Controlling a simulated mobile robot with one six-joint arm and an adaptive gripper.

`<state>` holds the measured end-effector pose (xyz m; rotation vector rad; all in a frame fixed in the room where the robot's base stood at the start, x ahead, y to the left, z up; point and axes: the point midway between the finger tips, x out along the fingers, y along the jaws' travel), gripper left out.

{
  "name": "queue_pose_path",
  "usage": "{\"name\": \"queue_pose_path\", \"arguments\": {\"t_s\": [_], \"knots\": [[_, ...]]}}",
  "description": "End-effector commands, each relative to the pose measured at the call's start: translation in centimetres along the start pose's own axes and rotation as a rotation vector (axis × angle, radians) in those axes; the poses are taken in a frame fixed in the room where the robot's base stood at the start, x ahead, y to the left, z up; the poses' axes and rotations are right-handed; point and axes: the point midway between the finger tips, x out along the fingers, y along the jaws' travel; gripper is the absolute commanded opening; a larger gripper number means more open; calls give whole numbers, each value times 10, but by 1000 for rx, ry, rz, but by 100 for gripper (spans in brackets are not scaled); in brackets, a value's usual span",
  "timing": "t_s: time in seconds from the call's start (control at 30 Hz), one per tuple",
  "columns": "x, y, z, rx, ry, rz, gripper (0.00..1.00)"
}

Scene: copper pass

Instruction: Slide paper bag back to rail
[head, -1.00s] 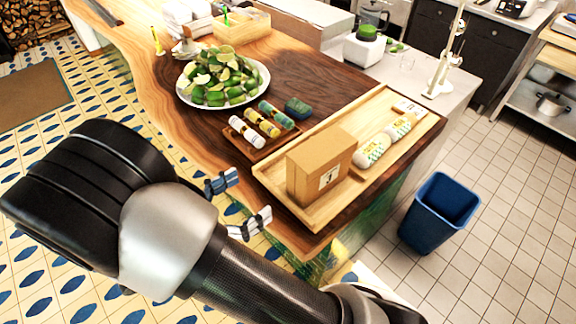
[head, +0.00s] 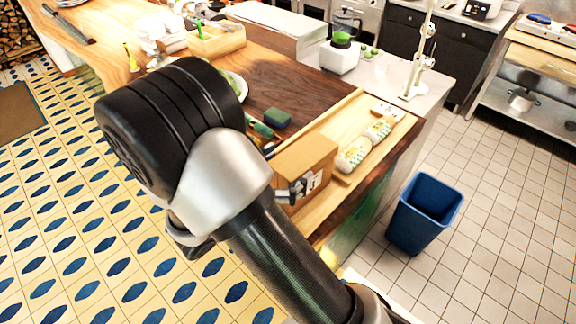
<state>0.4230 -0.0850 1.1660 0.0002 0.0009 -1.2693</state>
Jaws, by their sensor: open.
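The brown paper bag (head: 306,153) stands upright in the near-left part of the wooden tray (head: 386,155), with a white label on its right-hand face. My arm hides its left and lower parts. The tray has a raised wooden rim; I cannot tell which edge is the rail. My gripper (head: 282,170) is open at the bag's near side, mostly hidden behind my arm. One finger shows in front of the bag near its label; I cannot tell whether it touches.
Two wrapped rolls (head: 366,146) lie in the tray right of the bag. A dark green block (head: 277,118) sits behind it. A blue bin (head: 425,212) stands on the floor to the right.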

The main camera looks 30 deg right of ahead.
Motion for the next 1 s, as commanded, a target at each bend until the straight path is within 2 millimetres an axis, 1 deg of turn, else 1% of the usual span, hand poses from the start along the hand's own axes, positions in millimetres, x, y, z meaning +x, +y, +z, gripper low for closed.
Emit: {"name": "queue_pose_path", "arguments": {"t_s": [0.1, 0.33, 0.37, 1.0], "knots": [[4, 0, 0, 0, 0, 0, 92], [3, 0, 0, 0, 0, 1, 92], [3, 0, 0, 0, 0, 1, 90], [3, 0, 0, 0, -1, 0, 48]]}}
